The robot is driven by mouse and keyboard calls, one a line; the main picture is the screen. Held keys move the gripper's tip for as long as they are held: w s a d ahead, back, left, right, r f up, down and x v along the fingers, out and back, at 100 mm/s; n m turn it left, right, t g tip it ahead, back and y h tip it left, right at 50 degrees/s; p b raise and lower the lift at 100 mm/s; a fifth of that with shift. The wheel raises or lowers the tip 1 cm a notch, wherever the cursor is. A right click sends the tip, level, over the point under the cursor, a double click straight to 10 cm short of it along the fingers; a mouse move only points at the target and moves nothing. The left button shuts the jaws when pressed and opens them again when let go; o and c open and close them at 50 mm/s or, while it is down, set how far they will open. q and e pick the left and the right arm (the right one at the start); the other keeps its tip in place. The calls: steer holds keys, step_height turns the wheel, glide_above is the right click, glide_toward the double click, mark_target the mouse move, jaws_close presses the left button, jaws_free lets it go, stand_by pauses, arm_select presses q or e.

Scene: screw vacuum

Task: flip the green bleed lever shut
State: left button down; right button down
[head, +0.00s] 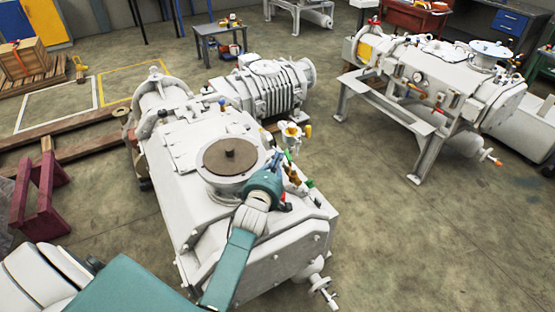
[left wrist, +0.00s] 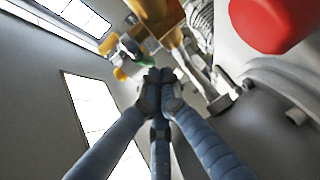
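The white screw vacuum machine (head: 260,262) fills the middle of the head view, with a brown round cap on its top flange. A small green lever (head: 289,155) sits among yellow and white fittings on its far right side; I take it for the bleed lever. In the left wrist view a green part (left wrist: 130,61) shows just beyond and left of my fingertips. My left gripper (head: 277,161) is beside these fittings. In the left wrist view its fingers (left wrist: 160,82) meet at the tips, with nothing visible between them. Whether they touch the green part is unclear. My right gripper is out of view.
A large red knob (left wrist: 272,22) is close at the upper right of the left wrist view. Yellow fittings (head: 292,130) stand beside the lever. A second white machine (head: 440,85) on a frame stands at right. Floor between the machines is clear.

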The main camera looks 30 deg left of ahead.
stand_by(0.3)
arm_select(q)
steer(key=v, duration=1.2)
